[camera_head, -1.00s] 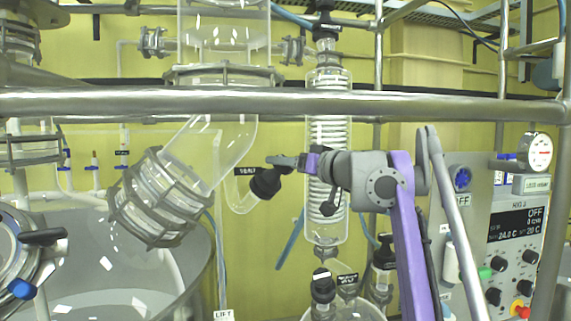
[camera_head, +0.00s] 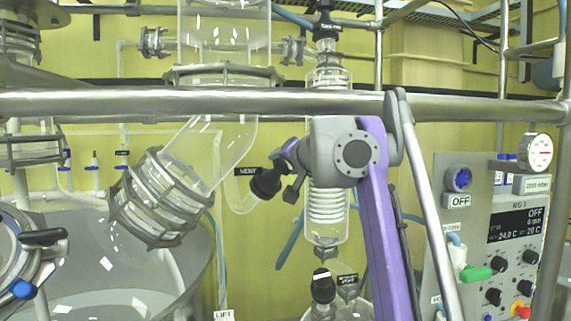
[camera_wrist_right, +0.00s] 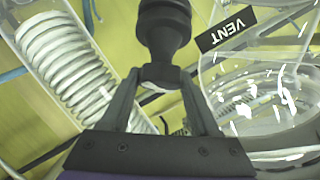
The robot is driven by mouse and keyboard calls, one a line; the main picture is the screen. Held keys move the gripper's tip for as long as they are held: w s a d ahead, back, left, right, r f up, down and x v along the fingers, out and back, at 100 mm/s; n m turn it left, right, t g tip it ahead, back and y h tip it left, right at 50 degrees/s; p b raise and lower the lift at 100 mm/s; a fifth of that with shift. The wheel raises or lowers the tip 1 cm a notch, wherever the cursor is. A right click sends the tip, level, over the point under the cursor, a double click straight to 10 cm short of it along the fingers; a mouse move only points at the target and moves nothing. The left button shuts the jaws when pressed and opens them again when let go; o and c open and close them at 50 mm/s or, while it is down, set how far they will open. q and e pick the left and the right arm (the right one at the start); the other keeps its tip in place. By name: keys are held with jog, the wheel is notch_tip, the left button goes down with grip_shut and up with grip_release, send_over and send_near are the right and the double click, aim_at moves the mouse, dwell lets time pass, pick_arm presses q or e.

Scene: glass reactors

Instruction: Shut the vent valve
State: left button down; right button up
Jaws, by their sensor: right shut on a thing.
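The vent valve is a black knob (camera_head: 265,183) on a short angled glass side arm (camera_head: 241,200), left of the coiled condenser. A black "VENT" label (camera_head: 248,171) is beside it; the label also shows in the right wrist view (camera_wrist_right: 226,29). My right gripper (camera_head: 279,168) reaches the knob from the upper right. In the right wrist view its two fingers (camera_wrist_right: 162,82) are shut on the narrow end of the black knob (camera_wrist_right: 163,30). My grey wrist hides part of the condenser. My left gripper is in neither current view.
A steel rail (camera_head: 250,103) crosses in front, just above my wrist. The glass condenser (camera_head: 328,210) stands close behind it. A caged glass joint (camera_head: 158,198) is to the left, and a control panel (camera_head: 490,235) to the right.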

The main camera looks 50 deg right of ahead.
dwell(0.4)
jog(key=o, duration=1.4)
jog(key=shift+s+a+r, duration=0.1)
jog(key=shift+s+a, duration=0.15)
jog(key=shift+s, duration=0.25)
jog(key=f+v, duration=0.1)
jog(key=v, duration=0.8)
jog(key=f+v, duration=0.1)
jog(key=v, duration=0.3)
jog(key=shift+s+a+f, duration=0.25)
jog(key=shift+s+a, duration=0.15)
jog(key=shift+s, duration=0.1)
jog(key=shift+w+d, duration=0.1)
